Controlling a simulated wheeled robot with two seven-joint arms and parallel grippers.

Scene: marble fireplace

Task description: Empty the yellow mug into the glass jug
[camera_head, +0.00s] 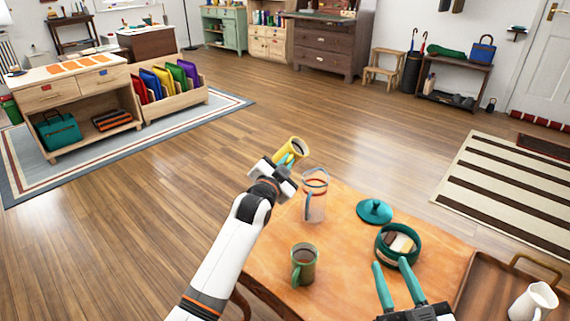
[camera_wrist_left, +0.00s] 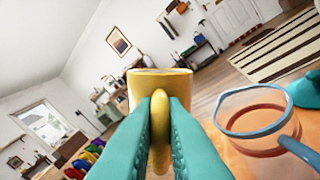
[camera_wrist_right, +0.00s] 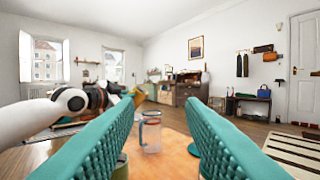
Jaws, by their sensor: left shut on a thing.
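The yellow mug (camera_head: 299,147) is held up at the table's far left edge, tilted, with dark contents visible inside. My left gripper (camera_head: 287,165) is shut on its handle; the left wrist view shows the teal fingers closed around the handle of the mug (camera_wrist_left: 160,82). The glass jug (camera_head: 315,204) stands upright on the table, to the right of and below the mug in the head view. It has a blue handle, and a reddish band shows inside the jug (camera_wrist_left: 258,132) in the left wrist view. My right gripper (camera_head: 391,264) is open and empty above the table's near side.
A green mug (camera_head: 303,268) with dark contents stands near the table's front left. A teal lid (camera_head: 374,211) and a round teal container (camera_head: 413,258) with light and dark pieces sit right of the jug. A white pitcher (camera_head: 530,304) stands on a wooden tray at right.

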